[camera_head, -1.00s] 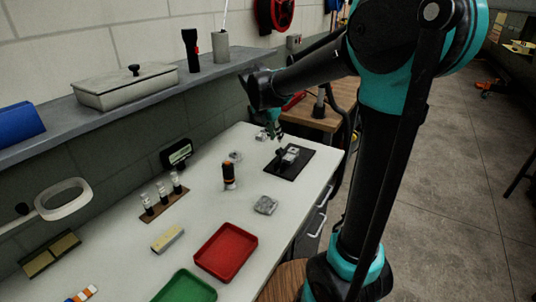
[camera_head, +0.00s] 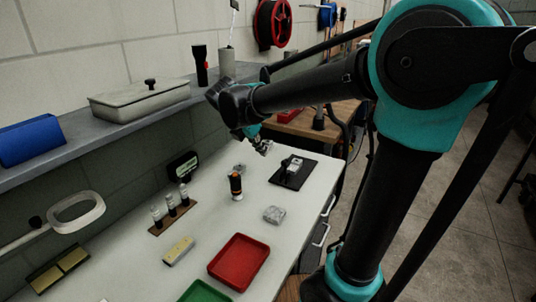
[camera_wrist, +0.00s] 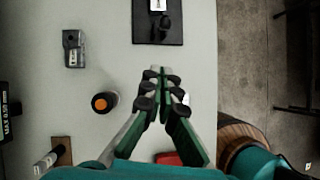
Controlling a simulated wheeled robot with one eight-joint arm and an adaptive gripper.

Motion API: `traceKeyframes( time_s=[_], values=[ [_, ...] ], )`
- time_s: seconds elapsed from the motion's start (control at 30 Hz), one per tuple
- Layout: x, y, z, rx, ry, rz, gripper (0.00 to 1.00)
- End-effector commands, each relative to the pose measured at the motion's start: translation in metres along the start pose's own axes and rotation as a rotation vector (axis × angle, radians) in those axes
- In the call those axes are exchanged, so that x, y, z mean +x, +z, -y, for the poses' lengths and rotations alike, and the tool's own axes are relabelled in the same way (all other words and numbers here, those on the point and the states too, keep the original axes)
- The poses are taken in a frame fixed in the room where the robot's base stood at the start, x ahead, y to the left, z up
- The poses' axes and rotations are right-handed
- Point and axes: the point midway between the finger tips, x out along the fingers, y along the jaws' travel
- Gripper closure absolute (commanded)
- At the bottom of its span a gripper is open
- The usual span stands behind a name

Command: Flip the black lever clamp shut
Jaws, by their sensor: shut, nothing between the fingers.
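The clamp sits on a dark plate (camera_head: 306,182) on the white bench. It shows as a small pale block with black parts (camera_head: 292,168). In the wrist view, the plate (camera_wrist: 174,36) is cut off at the top edge, and a black lever part (camera_wrist: 160,24) lies just below the pale block. The clamp is too small to tell the lever's angle. My gripper (camera_wrist: 162,88) is shut and empty. In the head view my gripper (camera_head: 265,150) is left of the plate, apart from the clamp.
A black and orange cylinder (camera_head: 235,186) stands left of the plate. A grey block (camera_head: 274,214), a red tray (camera_head: 238,262) and a rack of vials (camera_head: 172,216) are nearer. A small grey part (camera_wrist: 73,48) lies left of the plate. Bench is clear between them.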

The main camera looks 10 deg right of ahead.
Motion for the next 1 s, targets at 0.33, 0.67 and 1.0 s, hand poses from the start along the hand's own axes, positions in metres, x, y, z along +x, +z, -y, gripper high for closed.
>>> traceKeyframes(
  time_s=[0.33, 0.67, 1.0],
  values=[
    [0.066, 0.001, 0.0, 0.002, -0.002, 0.0, 1.0],
    [0.108, 0.021, 0.0, 0.001, -0.001, -0.001, 1.0],
    [0.116, 0.029, 0.0, -0.001, 0.0, 0.0, 1.0]
  ],
)
